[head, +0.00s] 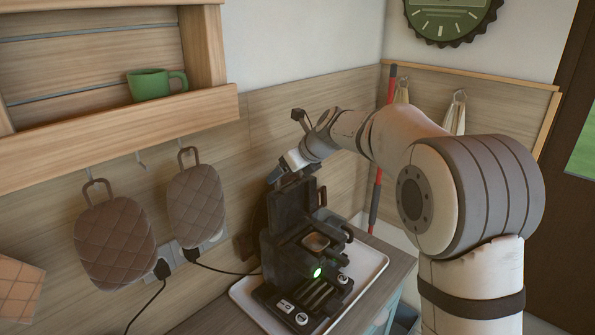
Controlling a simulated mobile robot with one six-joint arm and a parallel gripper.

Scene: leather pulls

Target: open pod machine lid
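The dark pod machine (283,262) stands on a white tray. Its lid (293,205) is raised and stands about upright at the back of the machine. A green light glows on the machine's front. My gripper (276,176) is at the top of the raised lid, close to or touching it. Its fingers are small and dark against the lid, so I cannot tell whether they are open or shut on it.
The white tray (372,272) rests on a wooden counter against the panelled wall. Two quilted brown mitts (115,243) hang at the left, near a wall socket with black cables. A green mug (149,85) sits on the shelf above. A red pole (382,155) leans in the corner behind my arm.

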